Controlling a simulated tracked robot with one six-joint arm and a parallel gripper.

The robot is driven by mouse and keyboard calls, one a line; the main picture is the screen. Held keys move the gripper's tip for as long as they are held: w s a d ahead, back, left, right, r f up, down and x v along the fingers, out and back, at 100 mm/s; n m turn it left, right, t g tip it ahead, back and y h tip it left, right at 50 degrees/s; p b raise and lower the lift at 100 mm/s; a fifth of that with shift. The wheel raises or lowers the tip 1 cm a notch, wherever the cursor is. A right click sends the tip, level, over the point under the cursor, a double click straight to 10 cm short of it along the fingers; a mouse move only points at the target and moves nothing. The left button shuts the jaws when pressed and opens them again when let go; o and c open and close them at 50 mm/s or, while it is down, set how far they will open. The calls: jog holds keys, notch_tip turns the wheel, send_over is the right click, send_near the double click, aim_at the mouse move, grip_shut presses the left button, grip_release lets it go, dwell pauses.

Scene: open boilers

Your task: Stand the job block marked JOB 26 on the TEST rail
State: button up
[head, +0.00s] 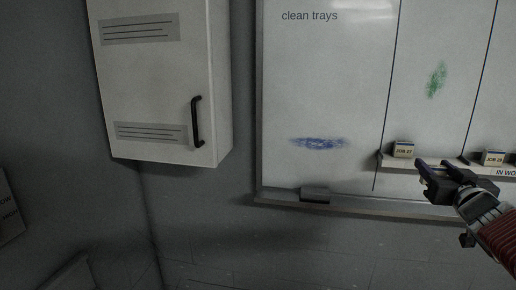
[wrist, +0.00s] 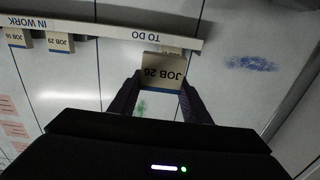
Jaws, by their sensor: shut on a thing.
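My gripper (head: 432,168) is at the right of the head view, in front of the whiteboard and close to the rail that holds JOB 27. In the wrist view, which is upside down, its two dark fingers are shut on the JOB 26 block (wrist: 163,72). This block is cream with a dark blue band along one edge. It is in front of the TO DO rail (wrist: 120,27), and I cannot tell whether it touches it. The head view does not show the held block clearly. No rail marked TEST is in view.
JOB 27 (head: 403,149) stands on a rail left of my gripper. JOB 29 (head: 494,157) stands on the IN WORK rail (head: 505,173). An eraser (head: 315,194) lies on the lower ledge. A cabinet (head: 160,80) hangs at left.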

jog(key=w+a+f+n+y, duration=0.1)
jog(key=w+a+f, duration=0.3)
jog(key=a+f, duration=1.1)
jog(key=w+a+f+n+y, duration=0.2)
jog(key=w+a+f+y, duration=0.1)
jog(key=a+f, duration=1.3)
jog(key=shift+w+a+f+t+y, duration=0.15)
jog(key=shift+w+a+t+y, duration=0.15)
jog(key=shift+w+a, duration=0.35)
jog(key=shift+s+a+r, duration=0.1)
jog(key=shift+s+r, duration=0.05)
jog(key=shift+r, duration=0.1)
jog(key=s+f, duration=0.5)
jog(key=f, duration=0.1)
jog(key=shift+f, duration=0.4)
